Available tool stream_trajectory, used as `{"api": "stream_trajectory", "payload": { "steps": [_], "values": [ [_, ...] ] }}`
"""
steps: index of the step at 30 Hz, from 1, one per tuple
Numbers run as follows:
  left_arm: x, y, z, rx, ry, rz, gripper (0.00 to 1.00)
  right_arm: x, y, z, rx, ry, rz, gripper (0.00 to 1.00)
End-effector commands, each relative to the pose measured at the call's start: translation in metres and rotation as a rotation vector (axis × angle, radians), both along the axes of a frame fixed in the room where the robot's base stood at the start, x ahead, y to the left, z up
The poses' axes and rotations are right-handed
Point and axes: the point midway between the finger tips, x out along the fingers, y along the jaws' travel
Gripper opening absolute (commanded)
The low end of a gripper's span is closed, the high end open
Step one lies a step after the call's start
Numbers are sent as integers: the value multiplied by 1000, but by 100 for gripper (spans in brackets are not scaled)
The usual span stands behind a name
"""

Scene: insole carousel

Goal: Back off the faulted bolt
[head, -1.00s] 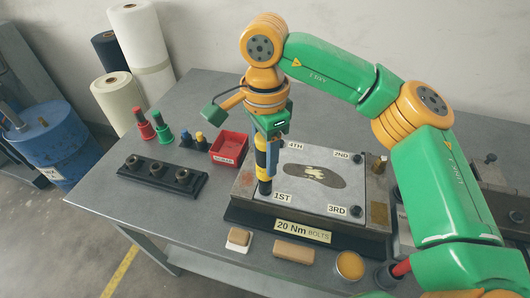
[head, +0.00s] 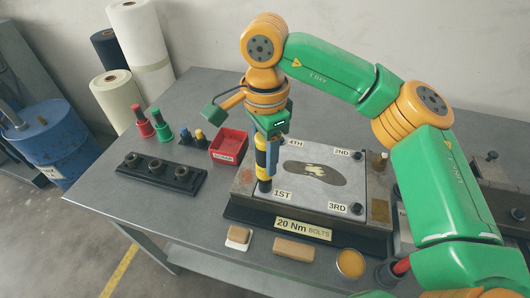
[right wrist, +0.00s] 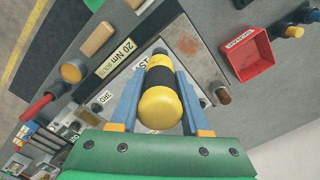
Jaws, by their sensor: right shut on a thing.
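My right gripper (head: 267,158) is shut on a yellow and black driver (head: 261,160), which stands about upright over the 1ST corner of the metal plate (head: 300,202). The driver also shows end-on between the fingers in the right wrist view (right wrist: 160,95). Its lower tip is at the 1ST position, and the bolt under it is hidden. The plate carries labels 1ST, 2ND, 3RD and 4TH. Dark bolts show at 2ND (head: 357,155) and 3RD (head: 357,208). The 4TH corner is partly hidden by the gripper. My left gripper is not in view.
A red bin (head: 229,146) stands left of the plate. A black socket rack (head: 162,174) lies further left, with red and green tools (head: 144,122) behind it. A tan block (head: 294,250) and a round tin (head: 350,264) lie in front.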

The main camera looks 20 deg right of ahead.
Motion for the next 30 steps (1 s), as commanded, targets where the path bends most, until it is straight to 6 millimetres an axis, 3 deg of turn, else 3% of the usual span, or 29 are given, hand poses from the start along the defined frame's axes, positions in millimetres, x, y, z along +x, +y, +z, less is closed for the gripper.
{"api": "stream_trajectory", "payload": {
  "steps": [30],
  "values": [
    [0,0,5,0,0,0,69,-1,0,3,-1,6,2,0]
  ]
}}
